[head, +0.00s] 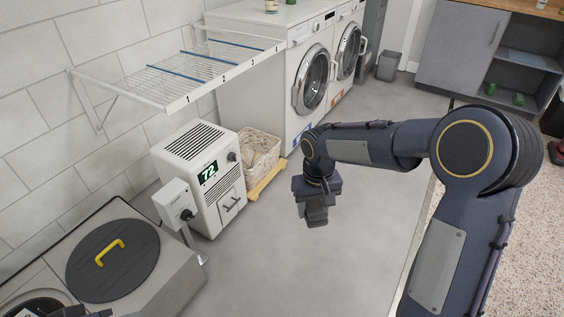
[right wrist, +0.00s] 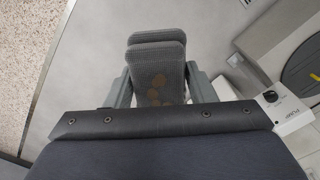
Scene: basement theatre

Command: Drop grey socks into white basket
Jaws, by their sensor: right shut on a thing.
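My right gripper (head: 312,205) hangs over the grey floor, to the right of the white basket (head: 258,158) and nearer to me. In the right wrist view, its fingers (right wrist: 158,88) are shut on the grey socks (right wrist: 157,60), a folded knitted bundle with tan spots. The socks (head: 317,214) hang small and dark below the gripper in the head view.
A white dehumidifier (head: 198,175) reading 72 stands left of the basket. A wire drying rack (head: 185,72) juts from the wall above. Front-loading washers (head: 312,75) stand behind. A grey lid with a yellow handle (head: 112,258) is at lower left. The middle floor is clear.

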